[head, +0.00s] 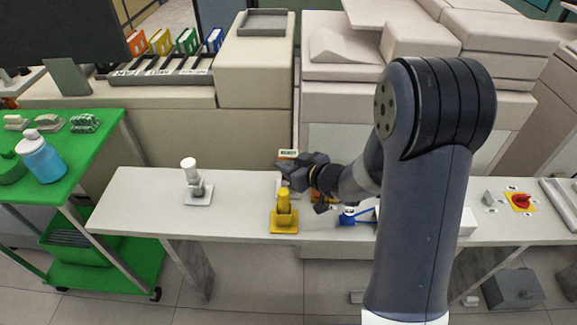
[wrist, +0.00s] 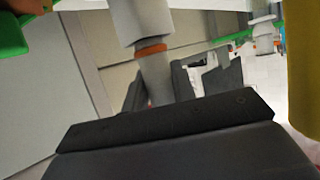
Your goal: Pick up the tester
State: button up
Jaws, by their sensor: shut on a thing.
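The tester, as I take it, is a light grey piece with a labelled top (head: 288,154), largely hidden behind my gripper in the head view. The wrist view shows its grey shaft (wrist: 155,78) with an orange band, standing between the dark fingers. My gripper (head: 288,174) reaches leftward over the white bench and is shut on this shaft. A pale base shows in part below the gripper. I cannot tell whether the tester is clear of it.
A yellow holder (head: 284,222) stands just in front of my gripper. A white-topped grey piece (head: 190,172) stands on a plate to the left. A blue item (head: 348,216) lies to the right. The white bench (head: 140,200) is clear at its left end, beside a green cart (head: 95,150).

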notch_tip(320, 180, up, 10)
jog(key=p, duration=0.3)
dwell(0.3)
jog(key=o, duration=0.5)
jog(key=shift+c, duration=0.2)
grip_shut()
jog(key=shift+r, duration=0.1)
